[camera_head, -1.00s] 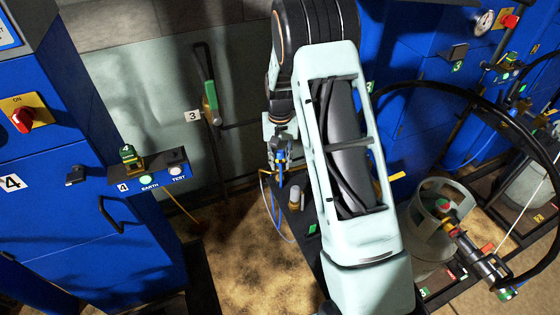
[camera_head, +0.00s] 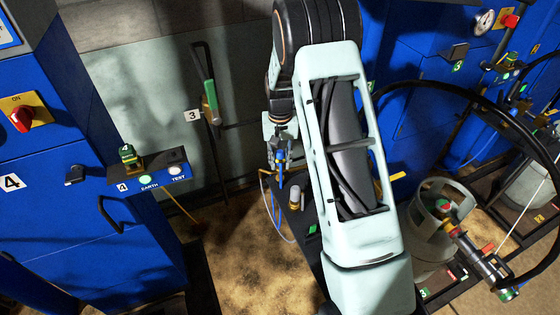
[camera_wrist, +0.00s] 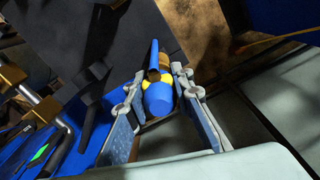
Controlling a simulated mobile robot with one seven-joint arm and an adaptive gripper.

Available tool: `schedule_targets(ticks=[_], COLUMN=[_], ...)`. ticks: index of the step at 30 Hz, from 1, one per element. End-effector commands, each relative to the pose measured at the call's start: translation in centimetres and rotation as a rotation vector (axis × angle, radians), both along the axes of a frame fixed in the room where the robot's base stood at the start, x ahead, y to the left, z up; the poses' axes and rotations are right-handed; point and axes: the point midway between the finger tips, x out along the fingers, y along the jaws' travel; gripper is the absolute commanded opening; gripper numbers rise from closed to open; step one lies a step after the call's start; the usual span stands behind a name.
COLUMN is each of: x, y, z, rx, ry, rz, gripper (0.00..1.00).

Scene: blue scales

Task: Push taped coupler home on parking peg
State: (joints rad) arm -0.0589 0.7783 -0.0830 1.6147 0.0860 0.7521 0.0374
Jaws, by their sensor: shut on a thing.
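The taped coupler (camera_wrist: 158,99) shows in the wrist view as a blue, rounded body with yellow on its far side and a blue length running away from it. My gripper (camera_wrist: 160,79) has one finger on each side of it and is shut on it. In the head view my gripper (camera_head: 278,160) is small, below my arm, with a bit of the blue coupler (camera_head: 281,156) showing between its fingers. I cannot make out the parking peg, or how far the coupler sits on it.
A dark narrow shelf (camera_head: 297,222) with a small pale cylinder (camera_head: 296,197) lies just below my gripper. A thin blue hose hangs beside it. Blue cabinet 4 (camera_head: 70,215) stands at left. A gas bottle (camera_head: 428,225) and thick black hose are at right. Sandy floor lies between.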

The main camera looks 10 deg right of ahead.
Motion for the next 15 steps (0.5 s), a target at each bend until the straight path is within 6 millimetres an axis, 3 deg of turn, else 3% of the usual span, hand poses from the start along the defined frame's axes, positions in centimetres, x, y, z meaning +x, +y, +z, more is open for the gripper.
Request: schedule_targets(ticks=[15], x=[0.0], y=[0.0], z=[-1.1], rx=[0.0], ry=[0.0], rz=[0.0], gripper=[0.0])
